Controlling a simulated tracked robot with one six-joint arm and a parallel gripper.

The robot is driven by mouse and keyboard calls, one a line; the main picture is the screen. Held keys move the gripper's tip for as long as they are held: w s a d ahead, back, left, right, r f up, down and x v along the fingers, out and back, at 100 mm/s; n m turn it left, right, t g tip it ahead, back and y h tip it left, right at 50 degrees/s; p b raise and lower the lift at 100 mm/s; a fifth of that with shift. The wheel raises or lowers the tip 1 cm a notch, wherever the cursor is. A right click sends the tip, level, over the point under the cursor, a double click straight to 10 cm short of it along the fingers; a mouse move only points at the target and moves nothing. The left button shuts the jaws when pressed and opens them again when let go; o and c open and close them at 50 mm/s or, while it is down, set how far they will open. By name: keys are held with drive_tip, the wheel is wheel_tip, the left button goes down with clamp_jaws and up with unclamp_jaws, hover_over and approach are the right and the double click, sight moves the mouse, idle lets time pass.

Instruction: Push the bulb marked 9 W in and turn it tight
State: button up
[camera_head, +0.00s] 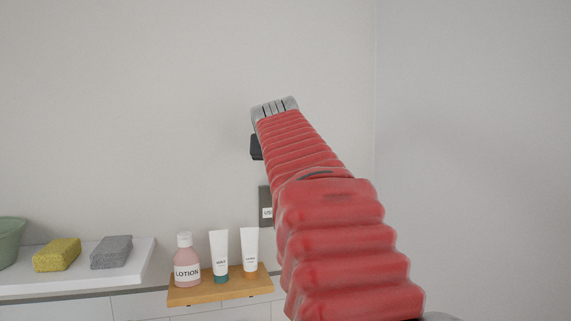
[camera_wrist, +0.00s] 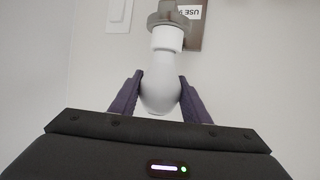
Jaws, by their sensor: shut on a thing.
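A white bulb (camera_wrist: 160,85) sits between the two dark purple fingers of my gripper (camera_wrist: 160,98) in the wrist view, and the gripper is shut on it. The bulb's white collar points to a grey round socket (camera_wrist: 172,17) on a brown-grey plate (camera_wrist: 193,38) on the wall. The collar meets the socket's edge in this view; how deep it sits, I cannot tell. A label on the plate reads "USE 9", upside down and partly hidden. No marking shows on the bulb. In the head view my red-sleeved arm hides the gripper and bulb; part of the plate (camera_head: 265,204) shows beside it.
A wooden shelf (camera_head: 188,296) below holds a pink lotion bottle (camera_head: 187,262) and two white tubes (camera_head: 220,254) (camera_head: 250,250). A white ledge (camera_head: 128,273) at left holds a yellow sponge (camera_head: 57,254), a grey sponge (camera_head: 111,252) and a green bowl (camera_head: 10,242). A white switch plate (camera_wrist: 119,15) is nearby.

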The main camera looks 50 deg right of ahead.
drive_tip(key=shift+w+f+m+g, duration=0.1)
drive_tip(key=shift+f+m+g, duration=0.2)
drive_tip(key=shift+g, duration=0.1)
drive_tip(key=shift+r+m+g+h, duration=0.1)
drive_tip(key=shift+m+g+h, duration=0.2)
drive_tip(key=shift+h, duration=0.1)
drive_tip(key=shift+m+g+h, duration=0.6)
drive_tip(key=shift+m+g, duration=0.4)
drive_tip(key=shift+d+m+g, duration=0.1)
drive_tip(key=shift+m+g, duration=0.3)
drive_tip(key=shift+m+g+h, duration=0.4)
drive_tip(key=shift+m+g, duration=0.4)
drive_tip(key=shift+g, duration=0.1)
drive_tip(key=shift+s+m+g, duration=0.2)
drive_tip(key=shift+m+g, duration=1)
drive_tip(key=shift+g, duration=0.2)
